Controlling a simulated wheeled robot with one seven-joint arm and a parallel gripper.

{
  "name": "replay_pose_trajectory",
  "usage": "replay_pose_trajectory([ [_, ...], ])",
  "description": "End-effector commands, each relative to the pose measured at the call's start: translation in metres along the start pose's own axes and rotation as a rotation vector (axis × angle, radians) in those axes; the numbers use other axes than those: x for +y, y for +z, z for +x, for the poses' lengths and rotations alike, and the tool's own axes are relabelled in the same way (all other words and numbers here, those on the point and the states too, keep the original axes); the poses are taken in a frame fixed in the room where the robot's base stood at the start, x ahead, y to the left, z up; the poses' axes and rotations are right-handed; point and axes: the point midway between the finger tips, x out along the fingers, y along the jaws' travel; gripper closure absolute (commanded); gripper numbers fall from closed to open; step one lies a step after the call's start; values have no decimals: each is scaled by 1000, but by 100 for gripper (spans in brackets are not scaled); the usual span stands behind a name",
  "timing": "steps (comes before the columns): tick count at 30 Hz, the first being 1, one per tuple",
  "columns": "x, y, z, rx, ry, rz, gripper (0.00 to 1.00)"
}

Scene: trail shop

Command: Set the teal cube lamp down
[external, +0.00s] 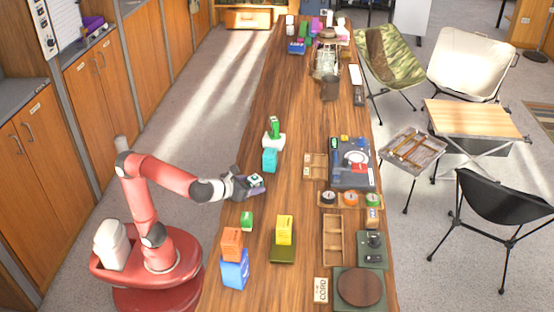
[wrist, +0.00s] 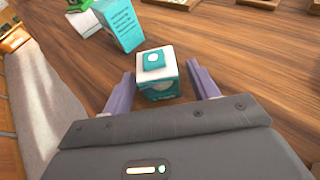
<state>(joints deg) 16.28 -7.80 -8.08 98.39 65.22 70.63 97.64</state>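The teal cube lamp (wrist: 158,88) is a small cube with a white top bearing a teal patch and teal sides. It sits upright between the two purple fingers of my gripper (wrist: 160,85) in the wrist view. A thin strip of wood shows between the lamp and the right finger; the left finger is very close to it. In the external view the lamp (external: 256,178) is at the end of my gripper (external: 257,185), low over the wooden counter (external: 285,195). The lamp's base is hidden, so its contact with the counter does not show clearly.
A teal box (external: 269,160) stands just beyond the lamp, with a white-based green item (external: 274,134) behind it. Bare wood lies right of the lamp.

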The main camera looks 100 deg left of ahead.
Motion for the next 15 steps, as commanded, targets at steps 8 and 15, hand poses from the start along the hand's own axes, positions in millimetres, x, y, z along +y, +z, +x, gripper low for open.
replay_pose_trajectory([
  [8, 0, 4, -4, 0, -1, -1, 40],
  [15, -1, 5, -48, -1, -4, 0, 40],
])
